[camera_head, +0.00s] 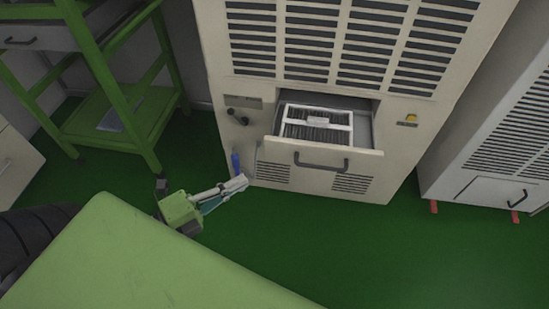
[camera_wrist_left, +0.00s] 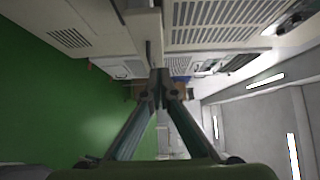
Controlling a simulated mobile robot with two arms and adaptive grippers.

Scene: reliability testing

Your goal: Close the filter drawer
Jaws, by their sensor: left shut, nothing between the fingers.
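The filter drawer (camera_head: 365,158) is pulled partly out of the lower front of a beige cabinet (camera_head: 222,62) in the head view. It has a dark bar handle (camera_head: 321,165) on its front, and a white-framed filter (camera_head: 317,123) lies inside. My left gripper (camera_head: 243,181) is low, to the left of the drawer front and apart from its handle. In the left wrist view my left gripper (camera_wrist_left: 158,86) is shut and empty, its fingertips together. Beige cabinet surfaces lie ahead of the fingertips there. My right gripper is in neither view.
A green-framed rack (camera_head: 112,108) stands at the left. Dark knobs (camera_head: 238,117) and a blue part (camera_head: 236,163) are on or beside the cabinet's left front. Another vented cabinet (camera_head: 490,150) stands at the right. The green floor (camera_head: 400,250) in front is clear.

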